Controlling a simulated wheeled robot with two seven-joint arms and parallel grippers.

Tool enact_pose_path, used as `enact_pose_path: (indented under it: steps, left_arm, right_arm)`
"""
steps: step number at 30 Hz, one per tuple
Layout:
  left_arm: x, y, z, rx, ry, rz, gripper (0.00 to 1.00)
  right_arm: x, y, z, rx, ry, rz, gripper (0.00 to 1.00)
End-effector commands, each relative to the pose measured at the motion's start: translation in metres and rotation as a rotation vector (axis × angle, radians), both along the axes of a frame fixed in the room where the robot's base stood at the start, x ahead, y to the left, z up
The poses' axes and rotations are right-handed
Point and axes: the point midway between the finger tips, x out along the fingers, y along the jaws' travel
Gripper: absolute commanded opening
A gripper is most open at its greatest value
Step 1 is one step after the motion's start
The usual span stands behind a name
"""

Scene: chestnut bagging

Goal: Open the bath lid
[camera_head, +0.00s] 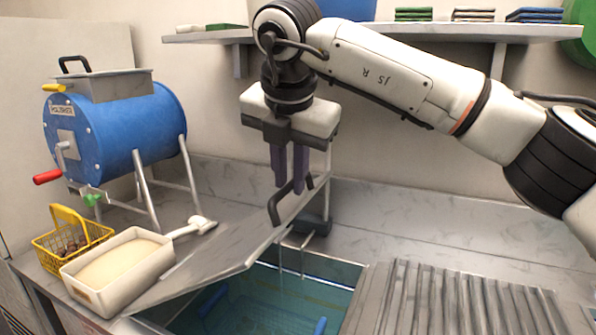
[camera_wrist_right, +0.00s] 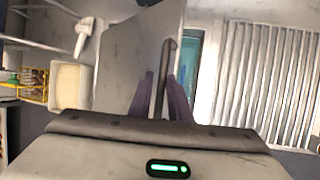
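The bath lid (camera_head: 215,258) is a grey metal sheet, raised at a tilt with its edge above the open bath (camera_head: 270,305). Its black bar handle (camera_head: 275,208) stands near the raised edge. My right gripper (camera_head: 289,180) points down at the handle, its purple fingers on either side of the bar. In the right wrist view the handle (camera_wrist_right: 161,85) runs between the fingers (camera_wrist_right: 163,98), which look closed on it. The lid (camera_wrist_right: 130,62) also shows there. Blue-green water and blue bars show in the bath. My left gripper is out of view.
A ribbed metal cover (camera_head: 440,300) lies right of the bath. Left are a white tub (camera_head: 118,270), a yellow basket (camera_head: 70,240), a white scoop (camera_head: 195,226) and a blue drum machine (camera_head: 120,130). A wall shelf (camera_head: 450,32) is above.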

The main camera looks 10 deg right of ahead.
Motion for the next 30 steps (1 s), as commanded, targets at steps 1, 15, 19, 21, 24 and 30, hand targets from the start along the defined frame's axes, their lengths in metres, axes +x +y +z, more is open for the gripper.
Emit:
enact_pose_path:
  steps: [1,15,19,21,24,30]
  left_arm:
    - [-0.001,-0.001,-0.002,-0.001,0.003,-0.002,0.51]
    - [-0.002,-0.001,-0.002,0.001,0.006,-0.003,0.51]
    - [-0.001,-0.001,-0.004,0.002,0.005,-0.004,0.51]
    - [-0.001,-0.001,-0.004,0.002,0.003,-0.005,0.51]
    - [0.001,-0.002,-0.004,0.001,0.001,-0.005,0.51]
    - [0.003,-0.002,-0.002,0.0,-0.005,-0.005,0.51]
  right_arm:
    - [-0.001,0.004,-0.005,-0.002,0.005,0.009,0.24]
    - [-0.003,-0.001,0.007,-0.002,-0.002,0.001,0.3]
    - [-0.012,0.002,0.025,-0.001,-0.005,0.002,0.3]
    - [-0.018,0.003,0.039,-0.001,-0.005,0.003,0.3]
    - [-0.027,0.004,0.057,-0.001,-0.004,0.003,0.3]
    - [-0.04,0.005,0.084,-0.001,-0.002,0.002,0.3]
